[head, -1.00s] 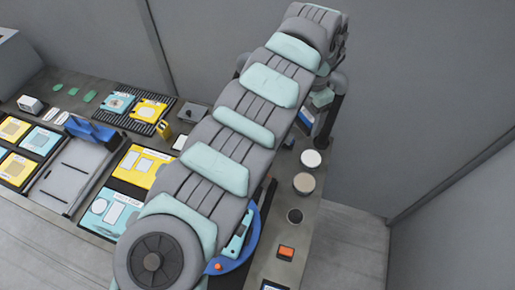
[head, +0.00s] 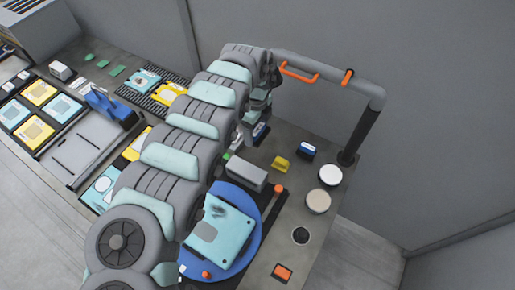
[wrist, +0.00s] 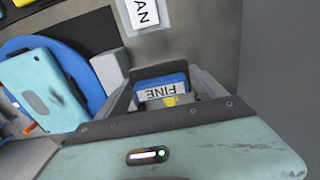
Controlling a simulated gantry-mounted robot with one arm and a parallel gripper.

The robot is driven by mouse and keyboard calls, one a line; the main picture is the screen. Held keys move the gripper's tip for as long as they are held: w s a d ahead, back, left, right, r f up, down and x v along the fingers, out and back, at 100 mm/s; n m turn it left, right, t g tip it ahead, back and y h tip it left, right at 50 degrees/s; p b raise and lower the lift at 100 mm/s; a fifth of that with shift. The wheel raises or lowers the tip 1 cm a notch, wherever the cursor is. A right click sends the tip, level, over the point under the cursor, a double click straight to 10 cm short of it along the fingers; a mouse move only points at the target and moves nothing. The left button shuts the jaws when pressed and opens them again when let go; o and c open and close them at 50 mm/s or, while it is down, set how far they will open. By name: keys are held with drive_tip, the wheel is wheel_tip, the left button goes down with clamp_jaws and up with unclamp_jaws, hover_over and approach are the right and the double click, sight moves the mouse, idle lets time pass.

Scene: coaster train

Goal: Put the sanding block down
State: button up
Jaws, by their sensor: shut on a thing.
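The sanding block (wrist: 160,84) is blue with a white label reading "FINE", upside down in the wrist view. My gripper (wrist: 160,75) is shut on it, with a grey finger on each side. In the head view my gripper (head: 259,122) hangs over the back part of the bench, and the held block (head: 260,132) shows as a small dark blue piece below it. The block's underside is hidden, and I cannot tell its exact height above the bench.
A blue-and-white block (head: 307,151) and a yellow block (head: 281,163) stand near the post (head: 362,132). Round white (head: 330,174) and tan (head: 317,201) discs lie right of them. A blue turntable (head: 250,235) carries a teal panel (head: 219,232). A grey box (head: 245,174) stands behind it.

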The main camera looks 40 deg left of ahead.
sight(257, 154)
wheel_tip(257, 154, down, 12)
drive_tip(key=shift+w+b, duration=0.1)
drive_tip(key=shift+b, duration=0.3)
drive_tip(key=shift+f, duration=0.15)
drive_tip(key=o, duration=1.7)
drive_tip(key=shift+o, duration=0.2)
wheel_tip(257, 154, up, 12)
drive_tip(key=shift+r, duration=0.2)
clamp_jaws()
